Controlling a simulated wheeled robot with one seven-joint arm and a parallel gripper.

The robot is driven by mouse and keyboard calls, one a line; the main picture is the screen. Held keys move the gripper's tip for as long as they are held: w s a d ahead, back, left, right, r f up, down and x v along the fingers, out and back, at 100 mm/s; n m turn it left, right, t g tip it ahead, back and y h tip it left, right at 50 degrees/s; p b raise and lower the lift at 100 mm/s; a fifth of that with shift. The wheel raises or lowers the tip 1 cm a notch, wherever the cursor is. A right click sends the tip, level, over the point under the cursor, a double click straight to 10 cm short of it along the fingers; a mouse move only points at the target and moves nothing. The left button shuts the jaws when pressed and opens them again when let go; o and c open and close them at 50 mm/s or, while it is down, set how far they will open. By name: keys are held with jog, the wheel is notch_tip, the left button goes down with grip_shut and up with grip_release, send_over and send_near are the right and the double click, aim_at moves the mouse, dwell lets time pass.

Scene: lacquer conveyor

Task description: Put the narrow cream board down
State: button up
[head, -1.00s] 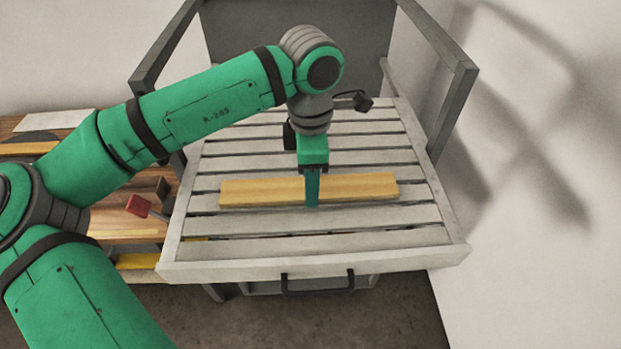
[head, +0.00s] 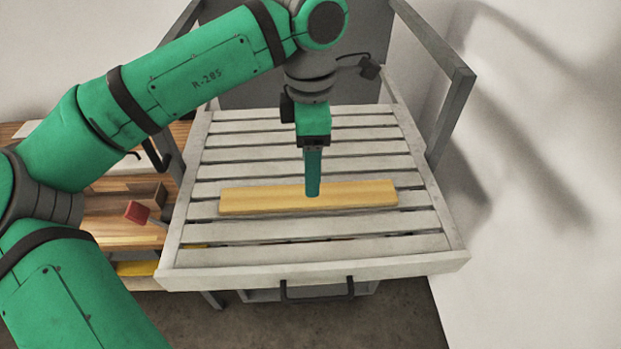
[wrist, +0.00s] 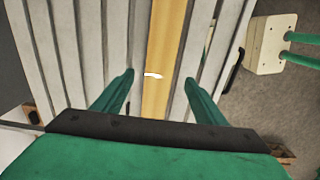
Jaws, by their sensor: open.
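The narrow cream board (head: 260,197), a yellowish plank, lies flat across the slats of the white slatted rack (head: 330,272). My gripper (head: 313,192) is above the middle of the board, pointing down. In the wrist view, the two fingers stand apart on either side of the board (wrist: 165,50), with gaps between them and its edges. The gripper (wrist: 157,90) is open and empty. A small white mark shows on the board's face in the wrist view.
A wooden bench (head: 115,200) with a red-ended tool (head: 137,212) stands left of the rack. A wall is close on the right. The slats before and behind the board are bare.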

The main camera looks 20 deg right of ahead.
jog(key=shift+r, duration=2.5)
